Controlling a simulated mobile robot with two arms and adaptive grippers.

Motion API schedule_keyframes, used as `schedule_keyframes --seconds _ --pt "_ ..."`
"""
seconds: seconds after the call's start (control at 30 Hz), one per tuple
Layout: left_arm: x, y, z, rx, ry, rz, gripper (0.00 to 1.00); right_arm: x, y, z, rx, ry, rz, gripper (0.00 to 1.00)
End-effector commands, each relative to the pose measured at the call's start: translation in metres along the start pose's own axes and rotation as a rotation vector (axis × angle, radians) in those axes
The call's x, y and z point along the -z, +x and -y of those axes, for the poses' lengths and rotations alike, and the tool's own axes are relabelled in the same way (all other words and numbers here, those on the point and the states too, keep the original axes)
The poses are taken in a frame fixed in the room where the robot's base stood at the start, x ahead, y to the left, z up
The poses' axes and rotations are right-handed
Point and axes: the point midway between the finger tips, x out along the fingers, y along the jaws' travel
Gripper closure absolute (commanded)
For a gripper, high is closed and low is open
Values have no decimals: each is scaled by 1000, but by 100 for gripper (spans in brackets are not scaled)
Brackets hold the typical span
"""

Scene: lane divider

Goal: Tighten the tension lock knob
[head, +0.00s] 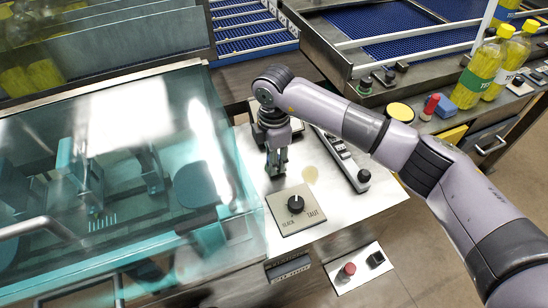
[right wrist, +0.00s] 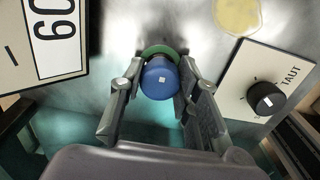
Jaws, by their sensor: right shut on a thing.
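A blue knob (right wrist: 160,78) with a small pale square on its top stands on a green collar (right wrist: 158,50). My right gripper (right wrist: 161,90) has its two fingers on either side of the blue knob and is shut on it. In the head view my right gripper (head: 276,170) points down at the steel top and hides the knob. A black dial (head: 296,204) sits beside it on a plate marked SLACK and TAUT, and also shows in the right wrist view (right wrist: 266,98). Its white mark is visible. My left gripper is out of view.
A teal transparent cover (head: 110,130) stands left of the steel top (head: 345,212). A long grey strip with a dark end knob (head: 363,176) lies to the right. A front panel (head: 358,268) has a red button. Yellow bottles (head: 484,70) stand at the far right.

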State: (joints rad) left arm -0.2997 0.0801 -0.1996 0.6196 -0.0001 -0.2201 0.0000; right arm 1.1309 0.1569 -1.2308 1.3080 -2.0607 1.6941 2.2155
Motion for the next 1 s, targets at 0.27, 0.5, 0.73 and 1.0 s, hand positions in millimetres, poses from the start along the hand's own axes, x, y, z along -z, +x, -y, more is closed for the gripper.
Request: schedule_keyframes --seconds 0.27,0.5,0.73,1.0 --pt "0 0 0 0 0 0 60 0 -4 -3 -9 19 0 98" --pt "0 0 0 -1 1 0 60 0 -5 -3 -11 18 0 69" --pt "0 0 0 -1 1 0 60 0 -3 -2 -7 16 0 54" --pt "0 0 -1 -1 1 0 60 0 -2 -1 -3 16 0 49"
